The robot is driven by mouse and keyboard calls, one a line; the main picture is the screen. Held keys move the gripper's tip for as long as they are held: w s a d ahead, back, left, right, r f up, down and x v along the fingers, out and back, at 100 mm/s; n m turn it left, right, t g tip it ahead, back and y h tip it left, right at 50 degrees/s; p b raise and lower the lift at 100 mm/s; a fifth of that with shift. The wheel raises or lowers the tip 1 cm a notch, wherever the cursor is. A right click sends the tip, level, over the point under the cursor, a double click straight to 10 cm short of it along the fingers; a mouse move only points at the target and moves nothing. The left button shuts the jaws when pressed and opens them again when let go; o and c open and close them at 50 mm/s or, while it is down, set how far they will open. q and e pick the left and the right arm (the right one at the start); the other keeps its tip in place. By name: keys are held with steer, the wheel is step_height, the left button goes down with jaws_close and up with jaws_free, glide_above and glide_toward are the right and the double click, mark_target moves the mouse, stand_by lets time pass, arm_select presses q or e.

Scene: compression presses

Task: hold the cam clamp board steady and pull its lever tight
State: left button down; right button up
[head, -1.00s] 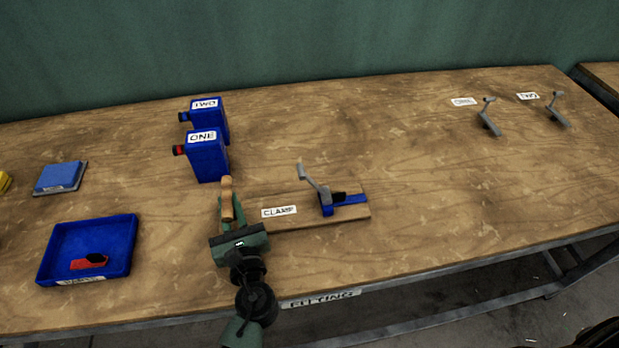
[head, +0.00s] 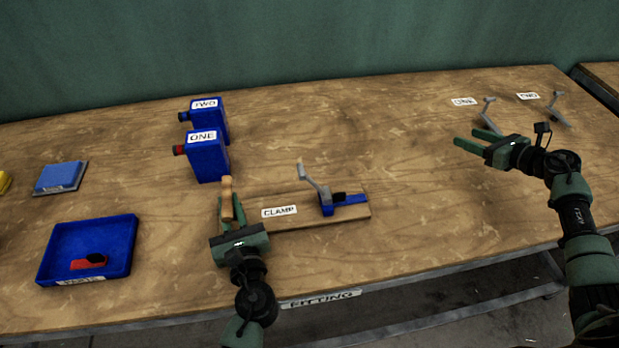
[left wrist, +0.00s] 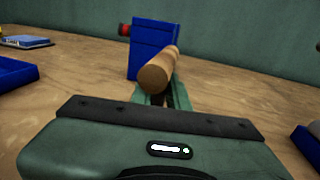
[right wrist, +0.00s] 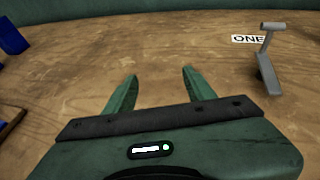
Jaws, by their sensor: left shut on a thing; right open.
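The cam clamp board (head: 310,221) lies flat on the table, with a "CLAMP" label, a blue clamp base (head: 345,209) and a grey lever (head: 316,183) standing up, tilted to the left. A wooden handle (head: 227,198) stands at the board's left end and also shows in the left wrist view (left wrist: 158,72). My left gripper (head: 229,210) is shut on this wooden handle. My right gripper (head: 470,140) is open and empty above the table, well to the right of the lever. The right wrist view shows its two fingers (right wrist: 155,90) apart with bare table between them.
Blue containers ONE (head: 207,158) and TWO (head: 213,120) stand behind the board's left end. A blue tray (head: 128,245) holding a red and black part is at left. Two grey levers, one (head: 487,117) by label ONE, stand at back right. Table between board and right gripper is clear.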

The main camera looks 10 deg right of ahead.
steer(key=w+a+r+n+g+y, duration=0.1)
steer(key=w+a+r+n+y, duration=0.15)
steer(key=a, duration=0.55)
steer(key=w+a+r+n+g+y, duration=0.2)
steer(key=a+r, duration=0.1)
steer(key=a, duration=0.6)
steer(key=n+g+h, duration=0.4)
steer(key=n+g, duration=0.6)
glide_toward(301, 172)
step_height(301, 172, down, 2)
steer(key=x, duration=1.1)
steer(key=shift+w+a+f, duration=0.25)
steer(key=shift+w+a, duration=0.05)
steer(key=shift+w, duration=0.1)
steer(key=shift+c, duration=0.3)
jaws_close()
